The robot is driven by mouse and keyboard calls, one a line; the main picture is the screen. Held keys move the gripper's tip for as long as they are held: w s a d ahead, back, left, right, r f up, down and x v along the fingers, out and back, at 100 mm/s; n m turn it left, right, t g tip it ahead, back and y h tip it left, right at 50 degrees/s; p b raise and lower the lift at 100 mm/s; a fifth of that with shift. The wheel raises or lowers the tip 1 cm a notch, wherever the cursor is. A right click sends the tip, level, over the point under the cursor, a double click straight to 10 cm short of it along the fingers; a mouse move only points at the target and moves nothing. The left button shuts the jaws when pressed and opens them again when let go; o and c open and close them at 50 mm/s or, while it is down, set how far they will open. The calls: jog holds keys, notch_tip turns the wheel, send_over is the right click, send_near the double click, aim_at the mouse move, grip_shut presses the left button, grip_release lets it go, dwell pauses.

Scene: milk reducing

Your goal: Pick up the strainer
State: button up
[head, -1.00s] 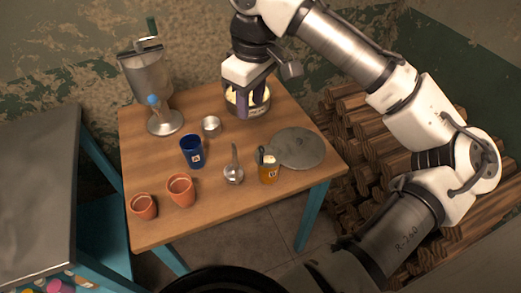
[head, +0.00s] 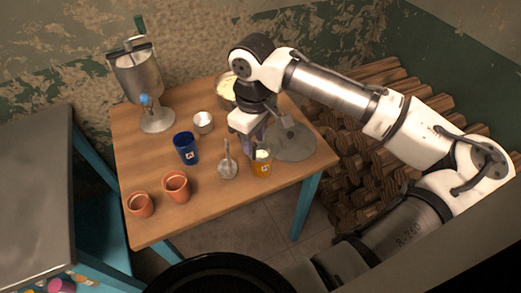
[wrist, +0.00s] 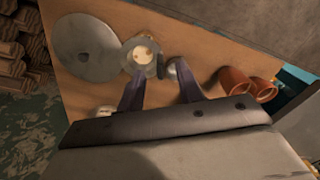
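A small metal tool with a round bowl and a long raised handle, which looks like the strainer (head: 228,168), stands near the table's front middle, between a blue cup (head: 186,148) and an orange-yellow cup (head: 262,163). My gripper (head: 250,147) is above the table, just behind the orange-yellow cup and to the right of the strainer. In the wrist view my gripper (wrist: 160,88) has its two purple fingers apart with nothing held between them. There the strainer's metal bowl (wrist: 178,68) shows just beyond the right fingertip, partly hidden by it. The orange-yellow cup holds something white.
A flat grey disc (head: 300,145) lies right of my gripper. Behind are a pot (head: 226,91) with pale contents, a small metal cup (head: 202,123) and a hand-cranked metal machine (head: 140,80). Two clay pots (head: 177,187) stand at the front left. Stacked logs lie beyond the table's right edge.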

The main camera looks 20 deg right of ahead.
jog(key=shift+f, duration=1.15)
grip_shut()
